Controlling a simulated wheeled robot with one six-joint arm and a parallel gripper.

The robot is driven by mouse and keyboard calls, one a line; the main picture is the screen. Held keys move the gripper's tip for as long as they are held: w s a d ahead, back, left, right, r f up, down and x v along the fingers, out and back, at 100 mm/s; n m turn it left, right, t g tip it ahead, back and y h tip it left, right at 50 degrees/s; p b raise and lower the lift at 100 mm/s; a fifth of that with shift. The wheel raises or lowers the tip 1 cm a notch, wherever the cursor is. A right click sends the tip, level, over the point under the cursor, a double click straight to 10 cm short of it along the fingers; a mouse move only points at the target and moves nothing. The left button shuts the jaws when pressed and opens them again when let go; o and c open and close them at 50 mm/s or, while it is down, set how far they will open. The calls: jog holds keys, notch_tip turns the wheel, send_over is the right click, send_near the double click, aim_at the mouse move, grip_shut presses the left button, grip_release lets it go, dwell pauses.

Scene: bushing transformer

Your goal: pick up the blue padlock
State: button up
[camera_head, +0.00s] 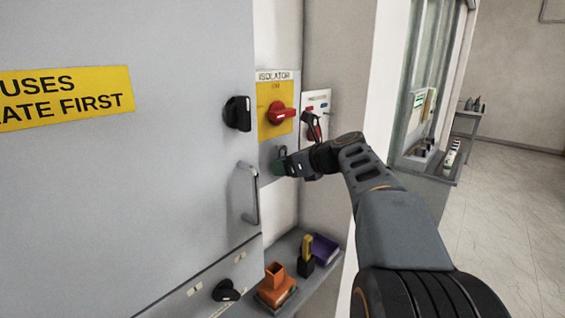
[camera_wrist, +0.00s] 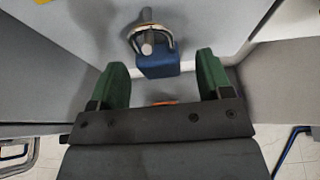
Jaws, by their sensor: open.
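The blue padlock (camera_wrist: 158,64) hangs by its shackle on a grey peg at the top middle of the wrist view. My gripper (camera_wrist: 162,72) has its two green fingers spread wide, one on each side of the padlock body. Gaps show between the fingers and the padlock, and nothing is held. In the head view my gripper (camera_head: 281,166) is at the panel just below the red isolator switch (camera_head: 281,113). There the padlock is mostly hidden, and I cannot make out its blue body.
A grey cabinet door with a handle (camera_head: 250,194) stands left of my gripper. A shelf below holds an orange item (camera_head: 275,285), a yellow-and-black item (camera_head: 306,256) and a purple bin (camera_head: 325,249). A panel with a red-and-black device (camera_head: 312,126) is close to my wrist.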

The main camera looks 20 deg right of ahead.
jog(key=shift+w+a+f, duration=0.2)
jog(key=shift+w+a, duration=0.05)
jog(key=shift+w, duration=0.25)
jog(key=c, duration=1)
jog(key=shift+c, duration=0.2)
jog(key=s+d+r+b, duration=0.1)
jog(key=s+d, duration=0.2)
jog(key=s, duration=0.5)
jog(key=s+d+r+b, duration=0.1)
jog(key=s+d, duration=0.3)
jog(key=s, duration=0.4)
jog(key=shift+s+d, duration=0.2)
jog(key=shift+d, duration=0.05)
jog(key=shift+r+p, duration=0.45)
